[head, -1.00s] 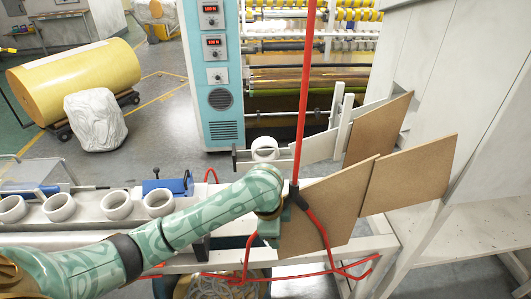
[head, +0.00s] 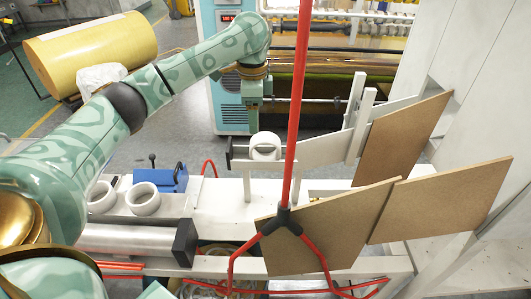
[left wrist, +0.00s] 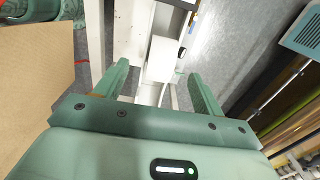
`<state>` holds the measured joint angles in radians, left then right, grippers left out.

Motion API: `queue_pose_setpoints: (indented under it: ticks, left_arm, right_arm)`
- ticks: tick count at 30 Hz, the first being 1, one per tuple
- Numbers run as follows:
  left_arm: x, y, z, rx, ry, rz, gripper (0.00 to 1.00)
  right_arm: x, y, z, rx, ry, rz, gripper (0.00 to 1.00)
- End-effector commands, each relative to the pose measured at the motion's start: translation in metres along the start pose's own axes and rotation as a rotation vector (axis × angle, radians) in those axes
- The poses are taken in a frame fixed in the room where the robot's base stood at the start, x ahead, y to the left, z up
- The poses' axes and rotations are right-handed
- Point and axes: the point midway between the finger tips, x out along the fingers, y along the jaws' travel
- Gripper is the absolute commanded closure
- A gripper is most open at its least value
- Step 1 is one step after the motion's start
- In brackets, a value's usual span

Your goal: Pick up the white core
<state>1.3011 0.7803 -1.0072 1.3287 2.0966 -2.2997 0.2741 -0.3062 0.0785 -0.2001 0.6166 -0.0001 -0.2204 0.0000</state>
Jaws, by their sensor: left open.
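A white core (head: 265,147) stands on its rim, hole facing forward, at the left end of a pale metal chute (head: 325,148). My left gripper (head: 253,126) is open and empty just above and behind it, fingers pointing down. In the left wrist view a white piece, seemingly this core (left wrist: 163,58), shows between and beyond the two spread fingers of the left gripper (left wrist: 160,71); they look apart from it. My right gripper is out of sight.
A red pole (head: 298,100) with forked red legs stands in front, right of the core. Brown boards (head: 328,222) rise on the right. A blue clamp (head: 160,180) and a grey roller (head: 125,239) are at the left. A teal machine cabinet (head: 232,112) stands behind.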

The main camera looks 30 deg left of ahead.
Motion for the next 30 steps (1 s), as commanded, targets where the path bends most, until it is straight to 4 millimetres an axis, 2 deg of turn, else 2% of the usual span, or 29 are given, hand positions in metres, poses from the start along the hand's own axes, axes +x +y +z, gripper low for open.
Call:
queue_pose_setpoints:
  ticks: [1,4,6,12,14,19,22,27,28,30]
  left_arm:
    - [0.021,-0.001,-0.003,0.002,-0.002,0.008,0.31]
    - [0.039,-0.002,-0.004,0.001,-0.002,0.008,0.31]
    - [0.046,-0.003,-0.004,0.002,-0.002,0.008,0.31]
    - [0.056,-0.002,-0.005,0.002,0.000,0.005,0.31]
    - [0.066,-0.001,-0.006,0.002,-0.002,0.006,0.31]
    - [0.097,0.001,-0.007,0.003,-0.003,0.008,0.31]
    - [0.103,0.000,-0.007,0.003,-0.002,0.004,0.31]
    - [0.099,0.000,-0.007,0.003,0.000,0.001,0.31]
    - [0.099,0.000,-0.007,0.003,0.000,0.001,0.34]
    - [0.099,0.000,-0.007,0.003,-0.001,0.001,0.53]
  right_arm:
    - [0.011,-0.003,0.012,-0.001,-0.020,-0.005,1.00]
    - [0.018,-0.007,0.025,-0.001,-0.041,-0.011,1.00]
    - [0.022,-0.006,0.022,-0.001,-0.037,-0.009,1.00]
    - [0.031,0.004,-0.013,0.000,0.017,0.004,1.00]
    - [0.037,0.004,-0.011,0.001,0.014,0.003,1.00]
    - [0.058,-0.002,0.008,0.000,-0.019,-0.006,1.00]
    - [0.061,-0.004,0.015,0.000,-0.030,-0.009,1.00]
    - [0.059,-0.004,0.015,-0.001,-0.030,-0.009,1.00]
    - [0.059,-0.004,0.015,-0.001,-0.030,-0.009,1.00]
    - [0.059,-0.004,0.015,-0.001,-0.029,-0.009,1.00]
